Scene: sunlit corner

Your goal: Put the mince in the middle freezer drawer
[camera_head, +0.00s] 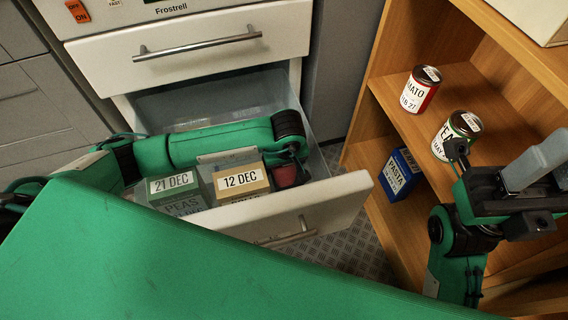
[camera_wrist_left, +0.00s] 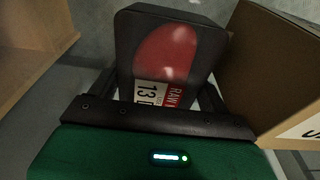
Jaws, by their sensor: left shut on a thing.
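The mince (camera_wrist_left: 166,55) is a black tray with a red top and a white label reading "RAW" and "13 D". My left gripper (camera_head: 290,158) is shut on it, inside the open freezer drawer (camera_head: 335,205). In the head view only a small red part of the mince (camera_head: 287,175) shows below the gripper, beside the "12 DEC" box. Whether the tray touches the drawer floor is hidden. The open drawer is directly below a shut white drawer (camera_head: 190,42). My right gripper (camera_head: 520,180) is in front of the shelf; its jaw gap cannot be made out.
The drawer also holds a "12 DEC" box (camera_head: 240,180) and a "21 DEC" peas box (camera_head: 174,188). The wooden shelf (camera_head: 395,95) at the right bears a tomato can (camera_head: 420,90), a peas can (camera_head: 455,135) and a blue pasta box (camera_head: 400,174). The drawer's back part looks clear.

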